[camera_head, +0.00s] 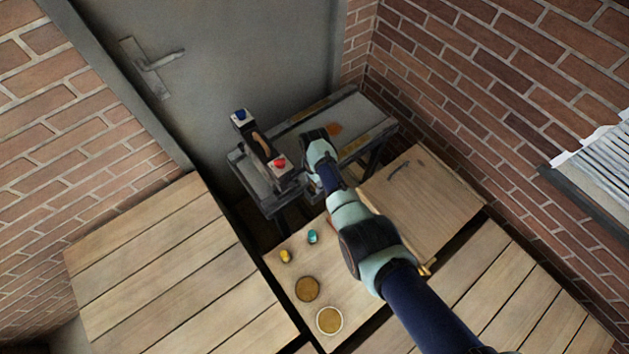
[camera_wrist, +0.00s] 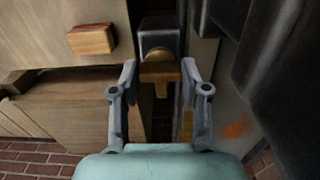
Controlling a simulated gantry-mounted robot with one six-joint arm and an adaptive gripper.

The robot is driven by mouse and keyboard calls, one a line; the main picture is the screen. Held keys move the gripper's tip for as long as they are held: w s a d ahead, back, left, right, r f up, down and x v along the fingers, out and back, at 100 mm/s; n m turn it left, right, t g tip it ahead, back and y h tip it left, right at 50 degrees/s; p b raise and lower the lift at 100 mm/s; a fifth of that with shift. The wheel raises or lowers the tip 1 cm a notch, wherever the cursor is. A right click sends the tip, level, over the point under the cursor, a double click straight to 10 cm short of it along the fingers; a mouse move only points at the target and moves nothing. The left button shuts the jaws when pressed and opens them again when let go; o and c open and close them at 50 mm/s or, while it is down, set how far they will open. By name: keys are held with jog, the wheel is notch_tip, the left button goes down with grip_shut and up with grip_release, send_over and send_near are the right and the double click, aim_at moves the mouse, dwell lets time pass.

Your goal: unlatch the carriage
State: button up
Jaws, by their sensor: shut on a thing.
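A hand press (camera_head: 262,150) with a blue knob (camera_head: 240,115) and a red knob (camera_head: 279,163) stands on a grey bench. My arm reaches over the bench's near side, and its wrist hides my gripper in the head view. In the wrist view, my gripper (camera_wrist: 159,70) is shut on a brass-coloured T-shaped latch piece (camera_wrist: 160,74), one finger on each side. A dark block with a rounded brass part (camera_wrist: 158,53) lies just beyond the piece. I cannot tell the carriage apart from the parts around it.
The grey bench (camera_head: 356,112) stands against the grey door (camera_head: 235,60) and brick wall. A wooden cabinet (camera_head: 425,185) with a handle lies right of my arm. A wooden top with a yellow button (camera_head: 286,256), a teal button (camera_head: 312,237) and two round discs lies left of it.

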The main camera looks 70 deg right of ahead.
dwell(0.4)
jog(key=o, duration=1.1)
jog(key=shift+o, duration=0.2)
notch_tip(320, 180, up, 12)
